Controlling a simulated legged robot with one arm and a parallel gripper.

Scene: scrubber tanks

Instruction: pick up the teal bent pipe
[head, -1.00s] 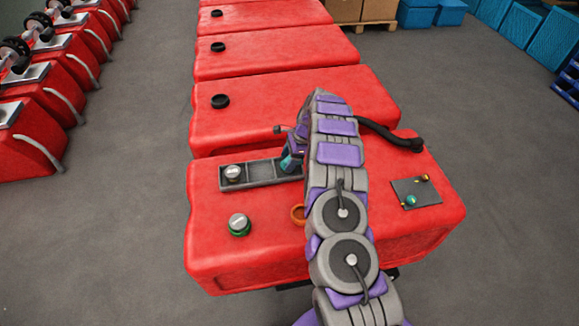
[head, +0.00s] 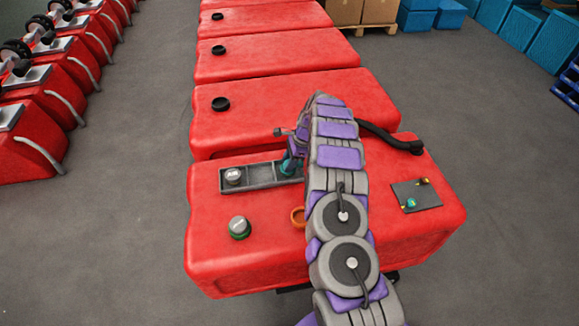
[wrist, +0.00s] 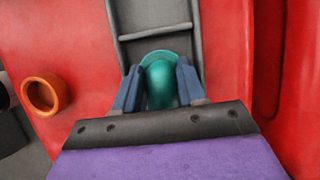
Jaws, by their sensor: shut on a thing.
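The teal bent pipe (wrist: 160,80) shows in the wrist view between the two fingers of my gripper (wrist: 160,88), which is shut on it. Its rounded top faces the camera and its lower part is hidden. In the head view the teal pipe (head: 290,162) shows only in part beside my arm, at the right part of the grey tray (head: 262,184). My gripper (head: 291,158) is mostly hidden by my arm there. I cannot tell whether the pipe still touches the tray.
An orange ring (head: 297,216) lies on the red tank (head: 270,240) in front of the tray. A grey-capped knob with a green base (head: 240,228) stands at left, and another grey cap (head: 233,176) sits in the tray. A dark plate (head: 416,195) and black hose (head: 400,140) are at right.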

